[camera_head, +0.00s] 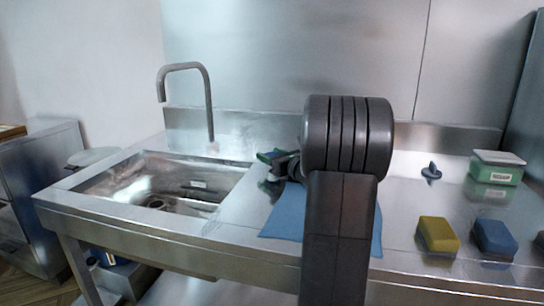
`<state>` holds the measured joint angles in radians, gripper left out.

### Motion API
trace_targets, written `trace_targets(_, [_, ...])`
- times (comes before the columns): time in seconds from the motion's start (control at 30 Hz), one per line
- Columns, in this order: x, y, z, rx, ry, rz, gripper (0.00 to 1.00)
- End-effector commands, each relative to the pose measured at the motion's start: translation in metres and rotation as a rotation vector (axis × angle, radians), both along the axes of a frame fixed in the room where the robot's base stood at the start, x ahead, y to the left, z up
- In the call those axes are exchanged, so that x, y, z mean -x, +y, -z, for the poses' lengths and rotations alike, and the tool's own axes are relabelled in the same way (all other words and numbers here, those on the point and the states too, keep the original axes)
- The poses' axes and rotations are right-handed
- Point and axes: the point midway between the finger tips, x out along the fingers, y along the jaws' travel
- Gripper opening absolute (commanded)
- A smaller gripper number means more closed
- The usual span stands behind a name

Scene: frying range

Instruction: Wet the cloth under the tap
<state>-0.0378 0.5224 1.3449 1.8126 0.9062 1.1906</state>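A flat blue sheet (285,217), which looks like the cloth, lies on the steel worktop right of the sink. My arm stands in front of it and hides its middle. The tap (209,100) is a grey bent spout rising behind the sink (243,172), its outlet over the back left of the basin. I see no clear stream of water. My gripper (279,165) shows only as a small dark part left of my arm's joint, near the blue sheet's back edge. A small green and dark thing (268,156) is beside it. I cannot tell whether it is held.
A yellow sponge (437,235) and a blue sponge (493,239) lie at the front right. A green box with a pale lid (497,169) and a small dark-blue object (431,172) stand behind them. A steel cabinet (45,190) is at the far left.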

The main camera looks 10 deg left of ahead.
Motion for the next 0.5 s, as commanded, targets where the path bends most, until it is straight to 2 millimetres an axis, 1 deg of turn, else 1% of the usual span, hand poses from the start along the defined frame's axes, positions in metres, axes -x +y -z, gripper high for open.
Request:
trace_targets(0.03, [0.0001,-0.0002,-0.0001,0.000,0.000,0.000,0.42])
trace_targets(0.1, [0.0001,-0.0002,0.0000,0.000,0.000,0.000,0.28])
trace_targets(0.13, [0.0001,-0.0002,-0.0001,0.000,0.000,0.000,0.27])
trace_targets(0.37, [-0.0001,-0.0005,-0.0010,-0.001,0.001,-0.019,0.27])
trace_targets(0.5, [-0.0005,-0.0009,-0.0029,0.000,0.001,-0.069,0.27])
